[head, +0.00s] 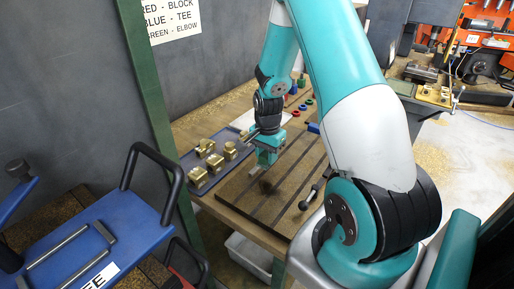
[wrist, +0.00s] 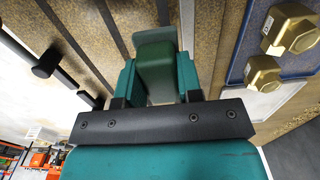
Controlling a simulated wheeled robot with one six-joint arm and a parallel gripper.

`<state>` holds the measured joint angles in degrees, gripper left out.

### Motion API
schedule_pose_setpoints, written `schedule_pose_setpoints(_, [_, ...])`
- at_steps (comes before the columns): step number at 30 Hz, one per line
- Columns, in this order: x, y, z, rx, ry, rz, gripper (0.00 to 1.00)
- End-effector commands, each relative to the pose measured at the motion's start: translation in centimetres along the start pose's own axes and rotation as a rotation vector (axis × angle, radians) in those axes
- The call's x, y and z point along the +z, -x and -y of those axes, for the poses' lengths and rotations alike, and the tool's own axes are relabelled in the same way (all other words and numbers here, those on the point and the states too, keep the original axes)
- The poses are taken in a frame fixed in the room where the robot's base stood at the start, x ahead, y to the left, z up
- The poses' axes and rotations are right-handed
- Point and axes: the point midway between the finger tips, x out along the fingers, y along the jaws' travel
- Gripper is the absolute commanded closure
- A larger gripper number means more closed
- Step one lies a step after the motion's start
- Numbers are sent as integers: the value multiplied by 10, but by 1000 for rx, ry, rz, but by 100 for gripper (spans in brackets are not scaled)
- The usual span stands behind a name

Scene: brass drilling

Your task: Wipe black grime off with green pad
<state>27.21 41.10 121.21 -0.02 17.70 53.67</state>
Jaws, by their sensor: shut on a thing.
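My gripper (head: 267,158) is over the slotted brown worktable plate (head: 285,195), low and near its left side. It is shut on the green pad, a dark green block (wrist: 155,66) seen between my fingers in the wrist view. The pad's underside is hidden, and I cannot tell whether it touches the plate. The black grime (head: 267,187) is a dark smudge on the plate, just in front of my gripper in the head view. I cannot make out the grime in the wrist view.
A blue-grey tray (head: 187,160) with several brass fittings (head: 213,163) lies left of the plate; two brass fittings (wrist: 287,27) show in the wrist view. A black-handled clamp (head: 308,200) is at the plate's right. Coloured rings (head: 304,106) lie behind. A blue cart (head: 125,215) stands at left.

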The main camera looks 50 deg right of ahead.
Motion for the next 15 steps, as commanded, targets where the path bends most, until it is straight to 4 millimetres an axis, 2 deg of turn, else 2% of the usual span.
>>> schedule_pose_setpoints(1, [0, 9, 0, 0, 0, 0, 92])
schedule_pose_setpoints(9, [1, 32, 0, 0, 1, 0, 92])
schedule_pose_setpoints(15, [1, 36, 0, 1, 1, 1, 92])
